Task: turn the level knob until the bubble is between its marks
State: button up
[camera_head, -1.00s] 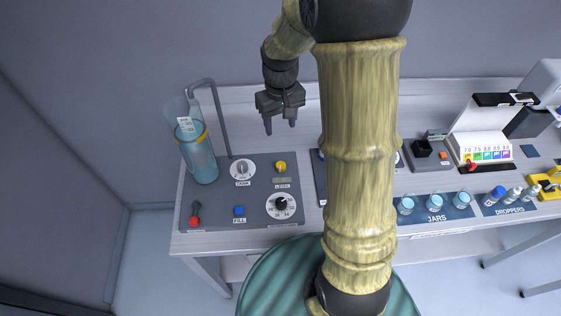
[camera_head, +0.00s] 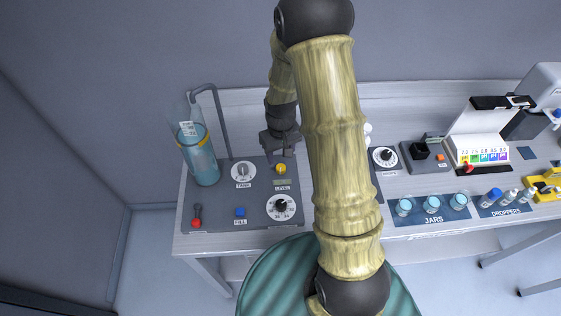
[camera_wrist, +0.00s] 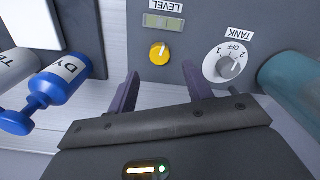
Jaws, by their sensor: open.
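The level knob is yellow and round (camera_head: 281,169), on the dark grey panel (camera_head: 222,213), with the small level vial (camera_head: 282,182) and its LEVEL label just in front of it. In the wrist view the knob (camera_wrist: 159,53) lies ahead of and between my fingertips, and the greenish vial (camera_wrist: 163,22) is beyond it. The bubble is too small to place against its marks. My gripper (camera_head: 281,152) is open and empty, just behind the knob; its dark fingers (camera_wrist: 162,82) are not closed around it.
Close by are the TANK dial (camera_head: 243,172), a black-knobbed dial (camera_head: 281,206), a blue FILL button (camera_head: 240,212) and a red-handled lever (camera_head: 197,220). A water cylinder (camera_head: 199,160) with a bent pipe stands at left. A blue DY-labelled bottle (camera_wrist: 55,83) shows in the wrist view.

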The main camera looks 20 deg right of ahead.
aim_at(280, 166)
jog(key=shift+f+p, duration=0.45)
jog(key=shift+f, duration=2.25)
jog(key=c, duration=1)
jog(key=shift+o, duration=0.2)
